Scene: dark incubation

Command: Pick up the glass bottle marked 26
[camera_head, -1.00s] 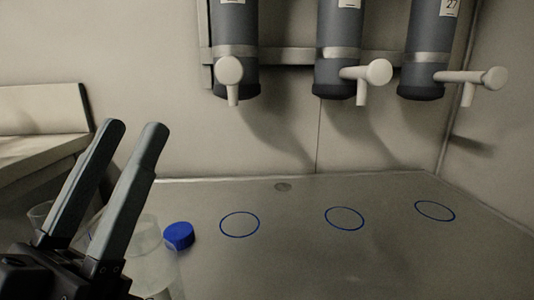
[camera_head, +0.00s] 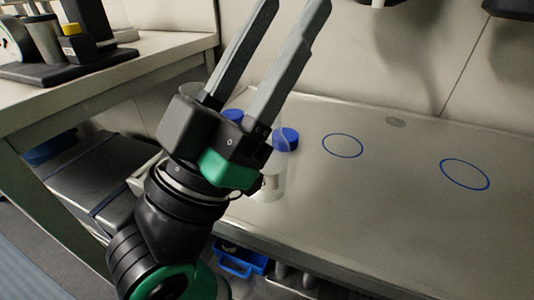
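My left gripper (camera_head: 290,22) rises through the middle left of the head view. Its two long grey fingers point up and stand apart with nothing between them. A clear glass bottle (camera_head: 273,184) stands on the grey worktop behind the gripper, which hides most of it. A clear rim (camera_head: 194,90) also shows behind the gripper's left side. I cannot read the number 26 on any of the glass. Another blue cap (camera_head: 233,116) is partly hidden behind the fingers. My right gripper is not in view.
Blue circles (camera_head: 342,146) and (camera_head: 465,174) mark the clear worktop (camera_head: 370,210) at right. Dark dispensers (camera_head: 508,8) hang at the top right. A side table (camera_head: 140,62) with equipment stands at left. A blue bin (camera_head: 240,262) sits below the worktop.

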